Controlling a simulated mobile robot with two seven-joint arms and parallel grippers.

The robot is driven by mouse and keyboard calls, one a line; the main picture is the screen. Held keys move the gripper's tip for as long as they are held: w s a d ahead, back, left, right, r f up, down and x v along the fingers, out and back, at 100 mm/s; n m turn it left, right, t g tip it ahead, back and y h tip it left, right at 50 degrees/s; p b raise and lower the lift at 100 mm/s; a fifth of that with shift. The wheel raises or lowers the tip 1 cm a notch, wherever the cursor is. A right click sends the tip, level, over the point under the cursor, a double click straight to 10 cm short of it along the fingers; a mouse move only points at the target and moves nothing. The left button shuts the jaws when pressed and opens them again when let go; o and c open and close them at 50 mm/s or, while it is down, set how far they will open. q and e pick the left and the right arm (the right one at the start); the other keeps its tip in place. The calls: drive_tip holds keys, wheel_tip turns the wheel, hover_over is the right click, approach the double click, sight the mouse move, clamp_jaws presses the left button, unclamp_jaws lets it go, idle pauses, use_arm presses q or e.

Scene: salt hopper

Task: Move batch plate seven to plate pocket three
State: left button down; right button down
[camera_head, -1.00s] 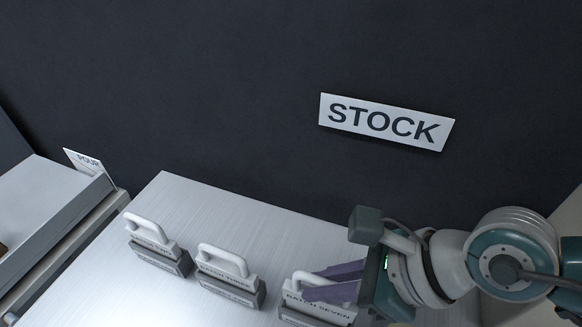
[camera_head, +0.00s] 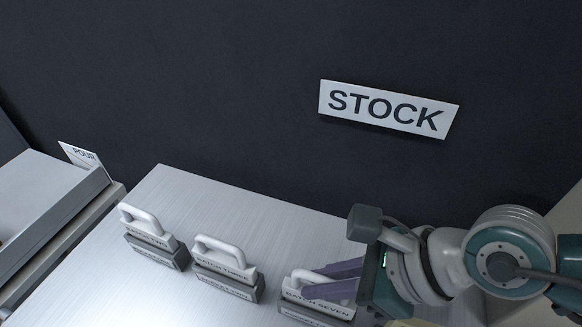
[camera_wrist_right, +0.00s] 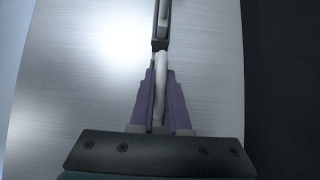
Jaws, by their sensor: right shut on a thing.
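Batch plate seven (camera_head: 318,304) is a light plate with a loop handle, labelled "BATCH SEVEN", upright in a dark grey holder (camera_head: 303,316) at the near right of the stock table. My right gripper (camera_head: 325,284) reaches in from the right, its purple fingers shut on the plate's handle. In the right wrist view the fingers clasp the white handle (camera_wrist_right: 160,75) from both sides. The fingers hide part of the plate. Plate pocket three is not identifiable in these views. My left gripper is not in view.
Batch plate three (camera_head: 227,265) and another handled plate (camera_head: 146,236), its label hard to read, stand in holders to the left on the metal table (camera_head: 180,198). A "STOCK" sign (camera_head: 388,108) is on the dark wall. A "POUR" sign (camera_head: 82,157) stands beside a grey surface at left.

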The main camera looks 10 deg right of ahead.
drive_tip(key=shift+f, duration=0.15)
drive_tip(key=shift+c, duration=1.7)
unclamp_jaws()
drive_tip(key=shift+s+d+r+p, duration=0.15)
drive_tip(key=shift+d+r+p, duration=0.05)
drive_tip(key=shift+r+p, duration=0.2)
drive_tip(key=shift+p+v, duration=1.95)
drive_tip(key=shift+v, duration=0.65)
